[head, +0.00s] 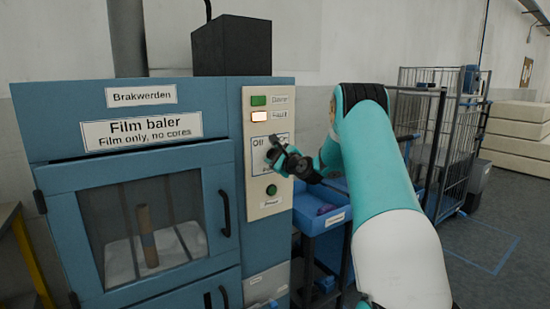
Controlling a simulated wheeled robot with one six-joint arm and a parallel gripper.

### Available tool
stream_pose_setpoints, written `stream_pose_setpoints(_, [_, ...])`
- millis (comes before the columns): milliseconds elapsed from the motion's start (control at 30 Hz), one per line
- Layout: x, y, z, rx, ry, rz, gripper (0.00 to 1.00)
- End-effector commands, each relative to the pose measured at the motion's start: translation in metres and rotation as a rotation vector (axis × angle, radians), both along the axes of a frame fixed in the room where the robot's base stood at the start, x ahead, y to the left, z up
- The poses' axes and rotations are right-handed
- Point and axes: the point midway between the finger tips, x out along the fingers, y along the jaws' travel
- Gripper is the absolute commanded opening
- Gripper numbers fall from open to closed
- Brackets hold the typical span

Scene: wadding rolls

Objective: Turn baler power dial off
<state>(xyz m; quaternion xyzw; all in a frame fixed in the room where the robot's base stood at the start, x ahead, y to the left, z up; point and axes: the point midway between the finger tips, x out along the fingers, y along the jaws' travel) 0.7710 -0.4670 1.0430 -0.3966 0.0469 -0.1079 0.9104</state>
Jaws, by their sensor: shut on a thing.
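The blue film baler (60,172) stands at the left with a cream control panel (256,207) on its right side. The dark power dial (270,157) sits mid-panel on a white plate that reads "Off" at its upper left; the plate's other label is partly covered. My gripper (275,154) reaches in from the right and is shut on the dial. Its fingers hide most of the dial, so I cannot tell which way it points.
Above the dial are a green lamp (258,100) and a bright lamp (260,117) labelled "Fault". A green button (271,190) is below. Behind the baler's window stands a brown tube (147,236) in white film. A blue tray (322,217) and wire cage trolley (455,125) stand right.

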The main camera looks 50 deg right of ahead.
Motion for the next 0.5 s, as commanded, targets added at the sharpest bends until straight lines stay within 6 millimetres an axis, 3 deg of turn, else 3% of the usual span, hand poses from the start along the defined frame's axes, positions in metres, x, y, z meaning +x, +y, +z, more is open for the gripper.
stream_pose_setpoints(500, [-0.0001,0.0008,-0.0058,-0.375,0.089,-0.001,0.27])
